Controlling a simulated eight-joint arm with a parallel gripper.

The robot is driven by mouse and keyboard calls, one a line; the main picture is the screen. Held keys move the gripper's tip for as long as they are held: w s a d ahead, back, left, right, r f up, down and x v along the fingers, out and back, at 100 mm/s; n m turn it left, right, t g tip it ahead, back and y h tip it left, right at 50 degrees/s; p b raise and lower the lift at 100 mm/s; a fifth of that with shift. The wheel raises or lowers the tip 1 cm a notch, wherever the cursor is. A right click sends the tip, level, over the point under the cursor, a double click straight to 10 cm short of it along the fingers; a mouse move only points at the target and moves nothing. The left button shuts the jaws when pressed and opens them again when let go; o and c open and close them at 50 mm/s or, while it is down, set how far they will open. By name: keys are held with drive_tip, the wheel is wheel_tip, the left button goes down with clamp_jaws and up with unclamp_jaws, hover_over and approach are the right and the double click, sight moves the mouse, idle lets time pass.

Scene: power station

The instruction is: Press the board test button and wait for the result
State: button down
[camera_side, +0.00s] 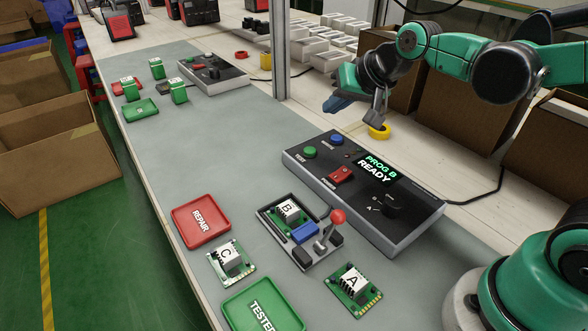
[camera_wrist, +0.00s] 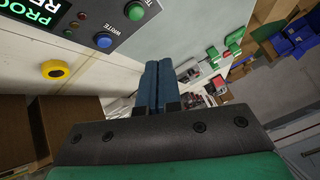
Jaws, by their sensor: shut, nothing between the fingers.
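The tester box (camera_side: 405,222) stands on the grey mat. Its display (camera_side: 375,170) reads "PROG B READY". The green button (camera_side: 310,152), marked TEST, is near its left end, with the blue WRITE button (camera_side: 337,140) behind it. The wrist view also shows the green button (camera_wrist: 134,11) and the blue button (camera_wrist: 103,40). Board B (camera_side: 289,211) sits in the fixture (camera_side: 273,223) beside the red-knobbed lever (camera_side: 338,216). My gripper (camera_side: 332,105) is shut and empty, raised behind the box's left end. In the wrist view its blue fingers (camera_wrist: 158,65) are together.
Board C (camera_side: 231,258) and board A (camera_side: 352,286) lie loose near the fixture. The red REPAIR tray (camera_side: 180,236) and green TESTED tray (camera_side: 238,325) are at the front. A yellow ring (camera_side: 379,132) lies behind the box. A metal post (camera_side: 279,60) rises left of my gripper.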

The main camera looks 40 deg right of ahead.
sight(312, 152)
drive_tip(key=w+m, duration=0.1)
drive_tip(key=w, duration=0.1)
drive_tip(key=w+m, duration=0.1)
drive_tip(key=w, duration=0.1)
drive_tip(key=w+f+m, duration=0.1)
drive_tip(key=shift+w+d+t, duration=0.35)
drive_tip(key=shift+w+t, duration=0.05)
drive_tip(key=shift+f, duration=4.35)
drive_tip(key=shift+f, duration=0.1)
drive_tip(key=shift+f, duration=0.3)
drive_tip(key=shift+f, duration=0.4)
drive_tip(key=shift+r, duration=0.85)
